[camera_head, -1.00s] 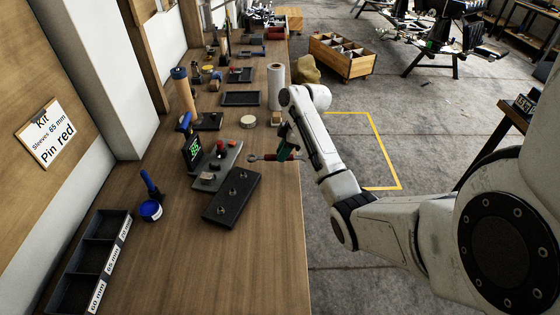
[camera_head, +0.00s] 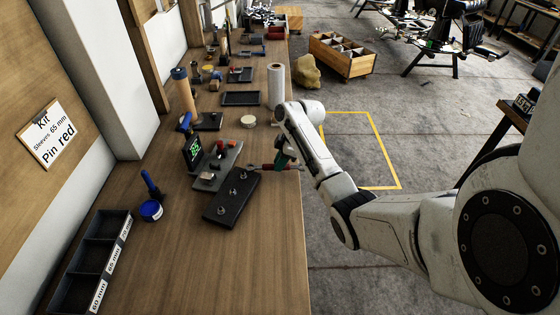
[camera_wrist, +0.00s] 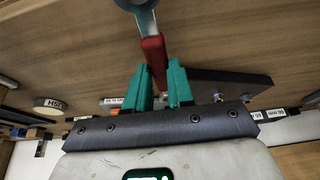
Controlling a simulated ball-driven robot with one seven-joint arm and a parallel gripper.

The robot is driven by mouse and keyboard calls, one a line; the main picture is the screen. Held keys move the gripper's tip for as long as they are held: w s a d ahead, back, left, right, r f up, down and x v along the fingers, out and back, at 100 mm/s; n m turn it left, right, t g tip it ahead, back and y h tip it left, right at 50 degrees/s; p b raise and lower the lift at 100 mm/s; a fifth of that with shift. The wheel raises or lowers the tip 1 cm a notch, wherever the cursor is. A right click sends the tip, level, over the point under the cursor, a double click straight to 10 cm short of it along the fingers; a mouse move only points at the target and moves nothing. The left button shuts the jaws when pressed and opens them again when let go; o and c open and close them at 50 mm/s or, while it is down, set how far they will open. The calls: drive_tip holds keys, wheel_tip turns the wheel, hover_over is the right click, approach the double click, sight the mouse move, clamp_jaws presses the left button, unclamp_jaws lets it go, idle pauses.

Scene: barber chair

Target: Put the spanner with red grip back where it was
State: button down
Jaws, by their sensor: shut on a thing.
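The spanner with red grip (camera_head: 267,167) is held level above the right edge of the bench, close to the black block with studs (camera_head: 231,199). My gripper (camera_head: 284,161) has green fingers and is shut on the spanner. In the wrist view, the red grip (camera_wrist: 152,54) sits at the tips of the green fingers (camera_wrist: 159,82), and a metal end of the spanner reaches to the top edge. The black block also shows in the wrist view (camera_wrist: 222,83), beyond the fingers. I cannot tell whether the spanner touches anything else.
A white roll (camera_head: 276,85) stands behind. A labelled bin (camera_head: 82,268) is at front left. The front bench top (camera_head: 215,275) is clear.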

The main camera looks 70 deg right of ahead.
drive_tip(key=shift+f, duration=0.3)
drive_tip(key=c, duration=1)
unclamp_jaws()
drive_tip(key=shift+r, duration=0.15)
